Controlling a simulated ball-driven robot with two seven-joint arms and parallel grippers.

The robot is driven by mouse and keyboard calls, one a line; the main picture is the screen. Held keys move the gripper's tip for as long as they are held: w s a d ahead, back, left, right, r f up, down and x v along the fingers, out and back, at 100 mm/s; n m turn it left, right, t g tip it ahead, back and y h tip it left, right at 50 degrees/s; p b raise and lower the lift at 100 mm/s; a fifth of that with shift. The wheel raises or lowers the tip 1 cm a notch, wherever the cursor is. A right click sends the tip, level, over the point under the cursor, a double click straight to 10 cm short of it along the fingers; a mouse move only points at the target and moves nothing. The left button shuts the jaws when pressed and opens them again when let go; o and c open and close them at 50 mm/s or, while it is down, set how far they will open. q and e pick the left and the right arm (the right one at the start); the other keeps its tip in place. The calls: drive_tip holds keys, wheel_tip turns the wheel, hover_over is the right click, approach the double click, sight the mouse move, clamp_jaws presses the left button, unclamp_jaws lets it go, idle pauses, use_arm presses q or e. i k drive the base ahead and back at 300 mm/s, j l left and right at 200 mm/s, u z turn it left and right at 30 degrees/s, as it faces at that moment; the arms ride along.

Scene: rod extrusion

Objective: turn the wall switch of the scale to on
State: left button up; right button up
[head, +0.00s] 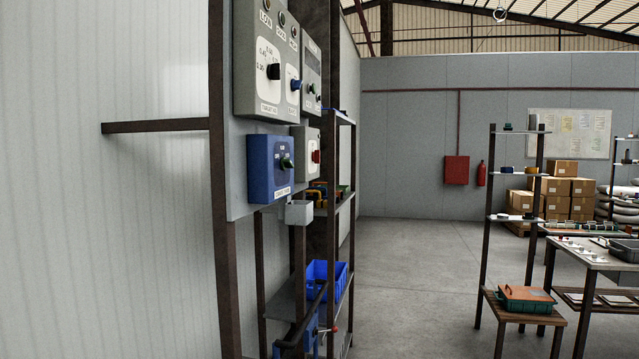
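A grey control panel stands on a dark frame at the left and is seen at a steep angle. A blue switch box (262,180) with a dark green knob (286,162) is mounted low on it; its label is too small to read. Beside it is a grey box (305,140) with a red knob (316,156). Above are a large dial plate with a black knob (273,71) and a narrower one with a blue knob (295,85). I cannot tell which of these is the scale's switch, nor its setting. Neither of my grippers is in view.
A shelf rack behind the panel holds a blue bin (325,276). A dark bar (155,126) juts left from the frame. Open floor (415,270) lies right of the panel. Farther right are a stool with an orange-and-green case (525,299), a worktable (590,257) and stacked cartons (565,190).

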sight(316, 156)
drive_tip(key=k+z, duration=0.25)
drive_tip(key=k+l+z, duration=0.15)
drive_tip(key=k+z, duration=0.15)
drive_tip(key=i+l, duration=0.1)
drive_tip(key=i, duration=0.4)
drive_tip(key=i+l, duration=0.15)
drive_tip(key=i, duration=0.4)
drive_tip(key=i+l, duration=0.1)
drive_tip(key=i, duration=0.4)
drive_tip(key=i+z, duration=0.1)
drive_tip(key=i, duration=0.6)
drive_tip(key=i+z, duration=0.1)
drive_tip(key=i, duration=0.55)
drive_tip(key=i+j+z, duration=0.1)
drive_tip(key=i, duration=0.6)
drive_tip(key=i+j+z, duration=0.1)
drive_tip(key=i, duration=0.55)
drive_tip(key=i+u, duration=0.2)
drive_tip(key=u, duration=0.2)
drive_tip(key=i+l+u, duration=0.15)
drive_tip(key=u, duration=0.25)
drive_tip(key=i+l+u, duration=0.2)
drive_tip(key=u, duration=0.15)
drive_tip(key=i+l+u, duration=0.2)
drive_tip(key=u, duration=0.2)
